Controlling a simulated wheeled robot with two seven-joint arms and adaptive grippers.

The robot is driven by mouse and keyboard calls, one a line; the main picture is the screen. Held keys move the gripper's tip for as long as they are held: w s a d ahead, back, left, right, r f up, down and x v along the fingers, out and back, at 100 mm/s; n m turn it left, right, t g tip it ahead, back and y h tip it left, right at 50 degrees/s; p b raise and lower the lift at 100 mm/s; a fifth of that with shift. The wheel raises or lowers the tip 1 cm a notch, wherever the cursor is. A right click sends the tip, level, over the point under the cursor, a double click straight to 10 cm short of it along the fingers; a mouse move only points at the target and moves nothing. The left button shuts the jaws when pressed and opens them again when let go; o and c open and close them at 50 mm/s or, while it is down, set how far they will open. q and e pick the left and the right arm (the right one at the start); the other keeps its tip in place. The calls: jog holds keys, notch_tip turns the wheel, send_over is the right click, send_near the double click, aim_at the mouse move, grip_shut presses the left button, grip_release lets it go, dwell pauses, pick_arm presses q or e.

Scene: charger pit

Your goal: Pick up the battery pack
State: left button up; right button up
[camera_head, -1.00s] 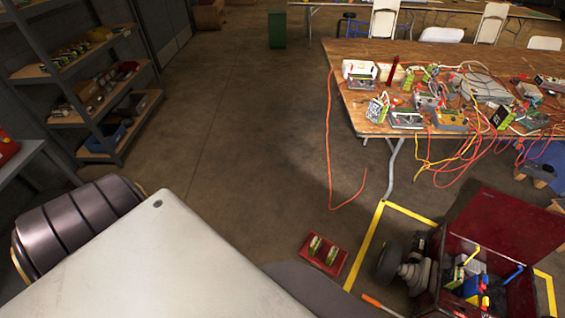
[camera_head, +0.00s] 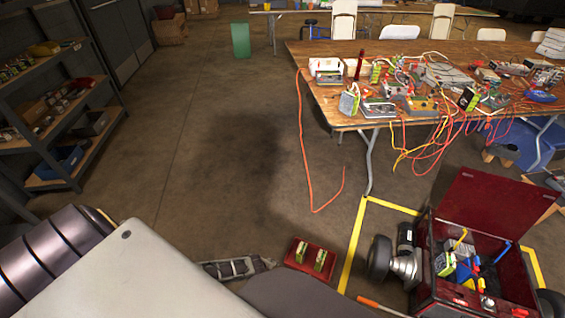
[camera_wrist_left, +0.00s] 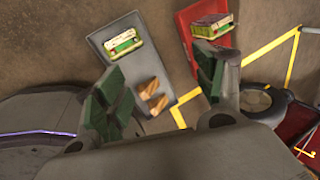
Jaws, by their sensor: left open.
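In the wrist view my left gripper (camera_wrist_left: 160,62) is open and empty, with its green-padded fingers apart. Beyond them lies a grey tray (camera_wrist_left: 118,68) holding a green-and-white battery pack (camera_wrist_left: 122,42) and two tan pieces (camera_wrist_left: 150,95). A red tray (camera_wrist_left: 187,17) with another green-labelled pack (camera_wrist_left: 211,27) is to the right, partly behind the right finger. In the head view the red tray (camera_head: 294,262) lies on the floor with two greenish packs (camera_head: 320,260). My right gripper is not seen.
A dark red open toolbox (camera_head: 465,298) with wheels stands inside yellow floor tape (camera_head: 355,240). A wooden table (camera_head: 330,105) with electronics and hanging cables is behind. Shelves (camera_head: 60,135) stand at left. The middle floor is clear.

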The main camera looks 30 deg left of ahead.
pick_arm(q)
jog(key=s+f+m+g+b, duration=0.2)
jog(key=f+m+b, duration=0.7)
jog(key=m+b, duration=0.7)
jog(key=s+b, duration=0.1)
jog(key=b, duration=0.2)
jog(key=shift+s+a+m+b, duration=0.3)
jog(key=shift+b, duration=0.1)
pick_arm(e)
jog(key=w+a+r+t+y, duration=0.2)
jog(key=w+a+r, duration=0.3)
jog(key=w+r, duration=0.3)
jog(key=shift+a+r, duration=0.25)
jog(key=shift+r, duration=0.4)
